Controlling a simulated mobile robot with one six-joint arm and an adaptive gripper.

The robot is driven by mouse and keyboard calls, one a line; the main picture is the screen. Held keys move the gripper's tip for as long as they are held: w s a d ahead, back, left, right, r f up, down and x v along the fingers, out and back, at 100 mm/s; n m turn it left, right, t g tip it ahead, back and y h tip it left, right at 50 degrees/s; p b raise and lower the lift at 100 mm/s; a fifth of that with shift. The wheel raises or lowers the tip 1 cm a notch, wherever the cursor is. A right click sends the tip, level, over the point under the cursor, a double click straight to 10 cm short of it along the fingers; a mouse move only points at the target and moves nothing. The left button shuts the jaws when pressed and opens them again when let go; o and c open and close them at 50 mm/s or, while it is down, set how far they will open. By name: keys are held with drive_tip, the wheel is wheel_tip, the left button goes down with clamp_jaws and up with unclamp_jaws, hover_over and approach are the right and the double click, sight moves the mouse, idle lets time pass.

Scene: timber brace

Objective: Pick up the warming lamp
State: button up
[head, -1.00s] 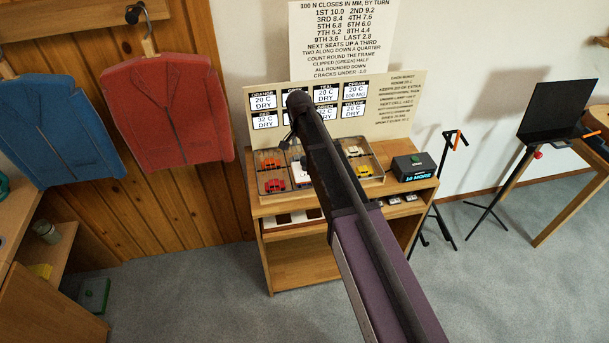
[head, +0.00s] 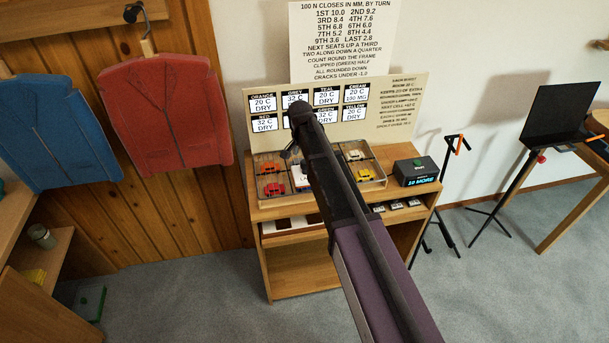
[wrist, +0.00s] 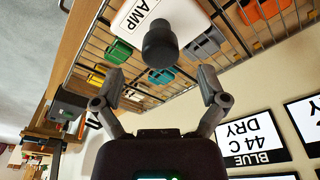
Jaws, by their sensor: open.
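The warming lamp (wrist: 145,18) is a white block with a black lettered label ending in "AMP" and a dark round knob (wrist: 160,47). It sits in the wire-divided tray among the toy cars. In the head view a white piece of the lamp (head: 300,178) shows beside my arm, which hides the rest. In the wrist view my gripper (wrist: 161,76) is open, its two fingers spread to either side of the knob and a little short of it. Nothing is between the fingers. In the head view my arm mostly hides the gripper.
The tray (head: 377,183) holds several toy cars, including a green car (wrist: 119,52) and a grey car (wrist: 205,44) close to the lamp. A label board (head: 405,105) rises behind it. A black box reading "10 MORE" (head: 416,171) stands to the right on the wooden stand.

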sight(306, 170)
drive_tip(key=shift+w+d+f+b, duration=0.1)
drive_tip(key=shift+f+b, duration=1.2)
drive_tip(key=shift+w+d+f+b, duration=0.1)
drive_tip(key=shift+f+b, duration=1.15)
drive_tip(key=shift+f, duration=0.05)
clamp_jaws()
